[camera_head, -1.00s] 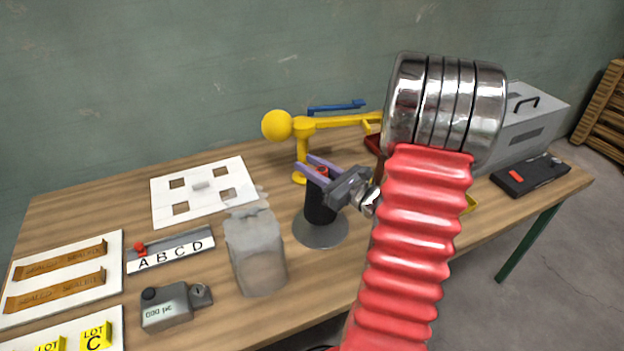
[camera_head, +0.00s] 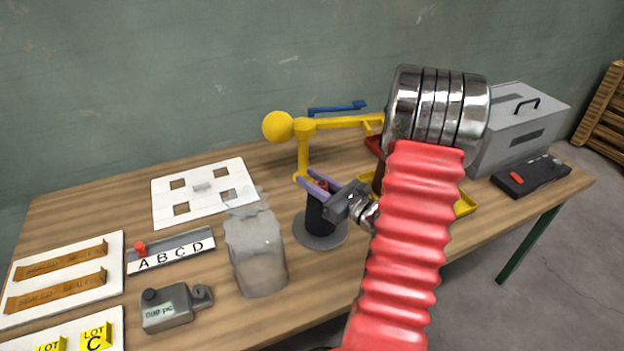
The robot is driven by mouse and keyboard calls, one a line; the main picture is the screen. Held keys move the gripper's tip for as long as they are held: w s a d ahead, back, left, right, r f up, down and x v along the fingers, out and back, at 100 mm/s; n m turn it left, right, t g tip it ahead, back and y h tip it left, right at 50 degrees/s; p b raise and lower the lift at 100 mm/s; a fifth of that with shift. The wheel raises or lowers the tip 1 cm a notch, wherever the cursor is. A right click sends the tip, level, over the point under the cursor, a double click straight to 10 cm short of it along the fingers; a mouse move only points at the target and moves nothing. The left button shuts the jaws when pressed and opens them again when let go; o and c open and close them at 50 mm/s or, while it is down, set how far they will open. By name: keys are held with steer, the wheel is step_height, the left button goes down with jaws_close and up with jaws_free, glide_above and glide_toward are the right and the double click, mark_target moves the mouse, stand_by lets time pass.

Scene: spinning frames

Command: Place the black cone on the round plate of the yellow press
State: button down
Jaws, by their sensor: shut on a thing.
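The yellow press (camera_head: 303,155) stands at the back middle, with a ball on its left and an arm reaching right. A grey round plate (camera_head: 308,240) lies in front of its column. The black cone (camera_head: 319,218) looks nearly cylindrical here, with a red part at its top. It is upright over the plate; I cannot tell whether its bottom touches it. My gripper (camera_head: 318,187) comes from the right, its purple fingers shut around the cone's top. My red arm hides part of the table to the right.
A cloudy clear container (camera_head: 257,255) stands close left of the plate. A white board with square holes (camera_head: 205,190) lies behind it. A grey gauge (camera_head: 175,307) and a lettered rail (camera_head: 172,250) are further left. A yellow tray (camera_head: 465,205) shows beside my arm.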

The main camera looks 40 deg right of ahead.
steer(key=c, duration=1.4)
jaws_free()
steer(key=shift+c, duration=0.2)
steer(key=s+d, duration=0.1)
steer(key=s, duration=1.1)
steer(key=shift+d, duration=0.15)
